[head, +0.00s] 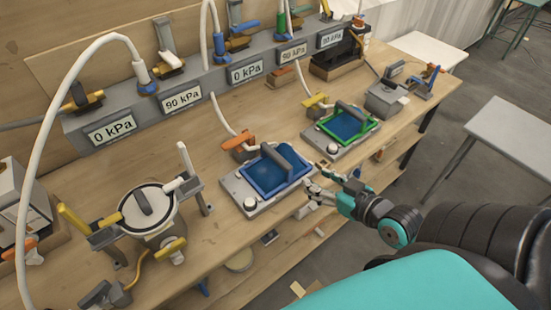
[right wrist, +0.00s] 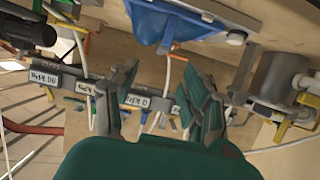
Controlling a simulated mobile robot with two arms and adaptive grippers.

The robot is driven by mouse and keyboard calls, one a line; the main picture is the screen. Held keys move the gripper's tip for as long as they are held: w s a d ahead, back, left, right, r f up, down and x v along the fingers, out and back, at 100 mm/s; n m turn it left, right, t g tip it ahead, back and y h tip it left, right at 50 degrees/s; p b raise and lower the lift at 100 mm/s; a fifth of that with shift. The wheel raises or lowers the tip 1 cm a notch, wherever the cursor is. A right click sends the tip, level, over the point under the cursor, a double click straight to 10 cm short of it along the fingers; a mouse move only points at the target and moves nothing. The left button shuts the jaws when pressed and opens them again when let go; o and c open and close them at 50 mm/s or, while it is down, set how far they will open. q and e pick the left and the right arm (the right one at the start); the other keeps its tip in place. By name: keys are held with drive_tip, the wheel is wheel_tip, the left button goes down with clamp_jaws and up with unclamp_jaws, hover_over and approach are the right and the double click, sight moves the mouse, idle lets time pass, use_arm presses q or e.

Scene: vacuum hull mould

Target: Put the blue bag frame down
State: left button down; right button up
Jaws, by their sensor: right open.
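The blue bag frame (head: 262,183) lies on a grey base plate (head: 246,207), with a dark grey bar handle (head: 290,160) across it. In the right wrist view a blue sheet-like part (right wrist: 160,24) shows at the top edge, partly cut off. My right gripper (head: 314,182) is open and empty, just right of the blue frame and apart from its handle. Its two fingers (right wrist: 160,95) stand wide apart in the right wrist view with nothing between them. My left gripper is in neither view.
A green frame (head: 342,126) sits on a second plate behind. A lidded pot (head: 150,210) with yellow clamps stands at the left. A grey manifold (head: 205,93) with kPa displays and white hoses runs along the back. Bare wood lies between pot and blue frame.

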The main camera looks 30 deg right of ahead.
sight(276, 158)
drive_tip(key=x, duration=0.4)
drive_tip(key=p+x, duration=0.1)
drive_tip(key=x, duration=0.6)
drive_tip(key=shift+w+a+r+p, duration=0.15)
drive_tip(key=shift+w+p, duration=0.25)
drive_tip(key=shift+w, duration=0.05)
drive_tip(key=x, duration=0.3)
drive_tip(key=p+x, duration=0.1)
drive_tip(key=x, duration=0.1)
drive_tip(key=shift+w+a+f, duration=0.25)
drive_tip(key=shift+a+f, duration=0.05)
drive_tip(key=shift+s, duration=0.1)
drive_tip(key=shift+c, duration=0.9)
clamp_jaws()
drive_tip(key=shift+r, duration=0.1)
